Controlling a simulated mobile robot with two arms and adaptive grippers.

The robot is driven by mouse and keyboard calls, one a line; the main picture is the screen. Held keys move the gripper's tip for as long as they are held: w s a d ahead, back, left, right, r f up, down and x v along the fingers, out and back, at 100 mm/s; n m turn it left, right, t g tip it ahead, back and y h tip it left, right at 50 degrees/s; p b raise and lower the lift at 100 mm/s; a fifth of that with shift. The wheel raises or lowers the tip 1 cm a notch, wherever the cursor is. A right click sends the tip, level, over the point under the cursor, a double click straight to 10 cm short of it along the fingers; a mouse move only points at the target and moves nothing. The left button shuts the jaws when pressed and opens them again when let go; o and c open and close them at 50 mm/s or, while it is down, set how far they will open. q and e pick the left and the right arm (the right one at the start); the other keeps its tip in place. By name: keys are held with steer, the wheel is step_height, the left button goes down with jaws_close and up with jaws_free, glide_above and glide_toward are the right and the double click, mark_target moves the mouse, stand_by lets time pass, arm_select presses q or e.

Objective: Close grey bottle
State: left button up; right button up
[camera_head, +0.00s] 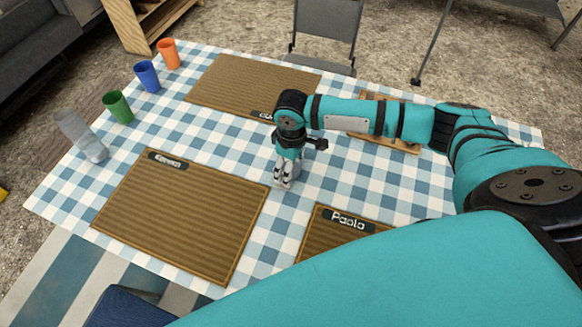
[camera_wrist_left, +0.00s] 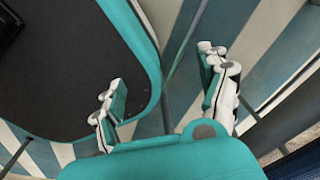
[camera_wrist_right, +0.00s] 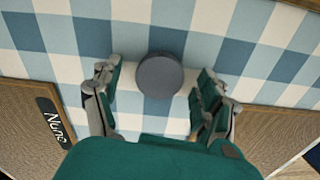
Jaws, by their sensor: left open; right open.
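A clear, greyish bottle (camera_head: 82,137) stands at the left end of the checked table. Its top looks open, with no cap visible. A dark grey round piece (camera_wrist_right: 160,76), like a cap seen from above, sits on the cloth in the right wrist view. I cannot tell its height. My right gripper (camera_head: 283,180) points down over it, and in the right wrist view its open fingers (camera_wrist_right: 160,78) lie on either side of it. In the head view the fingers mostly hide the piece. My left gripper (camera_wrist_left: 167,78) is open and empty, away from the tabletop; the head view does not show it.
Green (camera_head: 118,107), blue (camera_head: 147,76) and orange (camera_head: 168,54) cups line the table's left edge. Placemats with name tags lie around, one front left (camera_head: 180,220), one at the back (camera_head: 240,85). A wooden board (camera_head: 405,147) lies behind my right arm. A chair (camera_head: 327,30) stands behind.

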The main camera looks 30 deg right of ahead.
steer(key=c, duration=0.8)
steer(key=shift+r, duration=0.1)
steer(key=shift+r, duration=0.55)
step_height(320, 180, up, 2)
steer(key=shift+r, duration=0.1)
steer(key=w+a, duration=0.1)
steer(key=a, duration=0.4)
steer(key=w+a+r+b, duration=0.1)
steer(key=a, duration=0.4)
steer(key=w+a+b, duration=0.1)
steer(key=a, duration=0.4)
steer(key=shift+w+a+r, duration=0.3)
steer(key=shift+w, duration=0.05)
